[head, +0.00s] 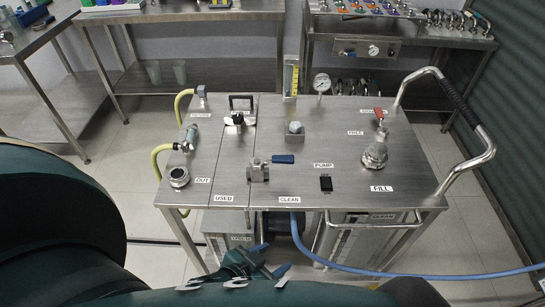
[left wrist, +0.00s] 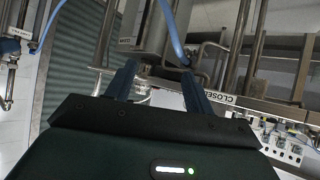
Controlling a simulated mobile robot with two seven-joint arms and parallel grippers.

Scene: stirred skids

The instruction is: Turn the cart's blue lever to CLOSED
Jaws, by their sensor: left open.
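The steel cart (head: 290,188) stands in front of me in the head view. Its blue lever (head: 283,159) sits on a metal valve (head: 258,171) between the USED and CLEAN labels on the top, and points right. My left gripper (head: 272,260) is open and empty, in front of the cart's near edge and apart from the lever. In the left wrist view the two fingers (left wrist: 158,70) are spread, with a CLOSED label (left wrist: 218,97) upside down beyond them. I cannot make out the lever in that view. My right gripper is not in view.
A blue hose (head: 410,272) runs from under the cart to the right. The cart's top also carries a black handle (head: 241,102), a gauge (head: 322,83), a red-handled valve (head: 379,115) and fittings. A bent push handle (head: 478,160) stands at right. Steel tables stand behind.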

